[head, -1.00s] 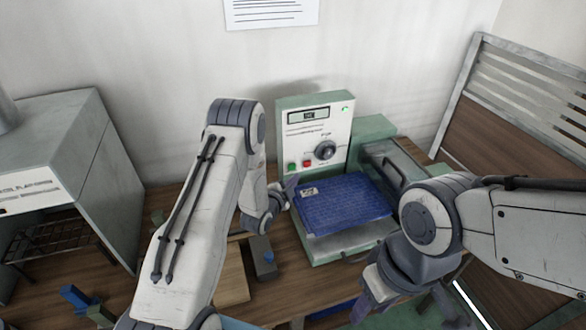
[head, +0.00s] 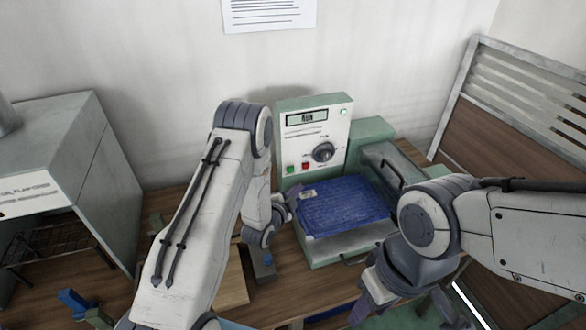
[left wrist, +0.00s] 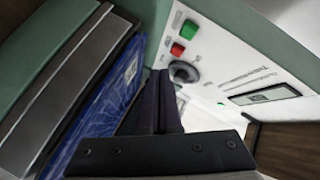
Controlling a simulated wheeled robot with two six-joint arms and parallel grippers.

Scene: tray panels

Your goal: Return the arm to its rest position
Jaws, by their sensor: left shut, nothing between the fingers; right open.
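My left arm reaches in from the left of the head view. Its gripper (head: 291,198) is near the left edge of the blue patterned panel (head: 345,205) and below the machine's front buttons. In the left wrist view the left gripper's dark fingers (left wrist: 162,100) are together and empty. They point towards the knob (left wrist: 184,72) and control face, apart from it as far as I can tell. My right gripper (head: 366,303) hangs at the lower right of the head view, in front of the machine; it is open, its fingers partly hidden by the wrist.
The green and white machine (head: 313,125) has a lit display, a knob, and green and red buttons. A grey cabinet (head: 60,150) stands at left. A wooden block (head: 233,280) and small blue pieces (head: 75,300) lie on the table. A slatted frame (head: 520,90) is at right.

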